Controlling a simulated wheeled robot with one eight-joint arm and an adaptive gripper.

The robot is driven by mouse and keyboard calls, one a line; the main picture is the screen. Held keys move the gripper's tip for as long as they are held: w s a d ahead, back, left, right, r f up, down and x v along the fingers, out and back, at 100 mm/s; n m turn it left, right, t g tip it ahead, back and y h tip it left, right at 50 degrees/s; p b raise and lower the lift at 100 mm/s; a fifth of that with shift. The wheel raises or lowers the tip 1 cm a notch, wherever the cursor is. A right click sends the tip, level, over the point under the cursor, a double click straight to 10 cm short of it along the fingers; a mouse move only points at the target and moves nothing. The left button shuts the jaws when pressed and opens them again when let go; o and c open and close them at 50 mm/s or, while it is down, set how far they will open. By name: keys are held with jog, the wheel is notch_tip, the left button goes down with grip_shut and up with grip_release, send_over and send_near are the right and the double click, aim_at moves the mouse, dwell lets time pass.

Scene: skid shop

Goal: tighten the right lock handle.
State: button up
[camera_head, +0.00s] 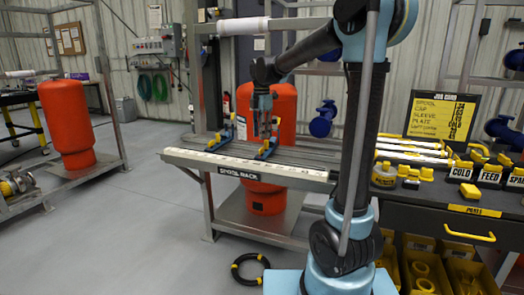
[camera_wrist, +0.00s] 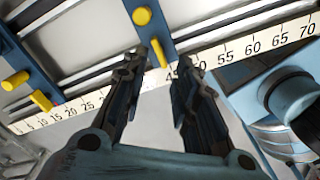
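Two blue lock stands sit on the rack rails, a left one (camera_head: 221,137) and a right one (camera_head: 267,148). My gripper (camera_head: 264,132) points down above the right stand. In the wrist view my gripper (camera_wrist: 163,66) is open, with a gap between its fingers. The right stand's blue bar (camera_wrist: 152,32) has a round yellow knob (camera_wrist: 141,16) and a yellow handle (camera_wrist: 158,53). That handle shows between and just beyond the fingertips; contact cannot be told. The left stand (camera_wrist: 30,62) also has a yellow knob (camera_wrist: 15,80) and a yellow handle (camera_wrist: 41,100).
A numbered scale (camera_wrist: 250,47) runs along the front edge of the spool rack (camera_head: 245,168). An orange tank (camera_head: 285,104) stands behind the rack. A parts bench (camera_head: 440,195) with yellow items is at right. A black ring (camera_head: 250,268) lies on the floor.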

jog(key=m, duration=0.5)
jog(key=shift+r+m, duration=0.35)
jog(key=shift+m, duration=0.65)
jog(key=shift+r, duration=0.1)
jog(key=shift+r+m, duration=0.2)
jog(key=shift+m, duration=0.8)
jog(key=shift+r+m, duration=0.15)
jog(key=shift+m, duration=0.85)
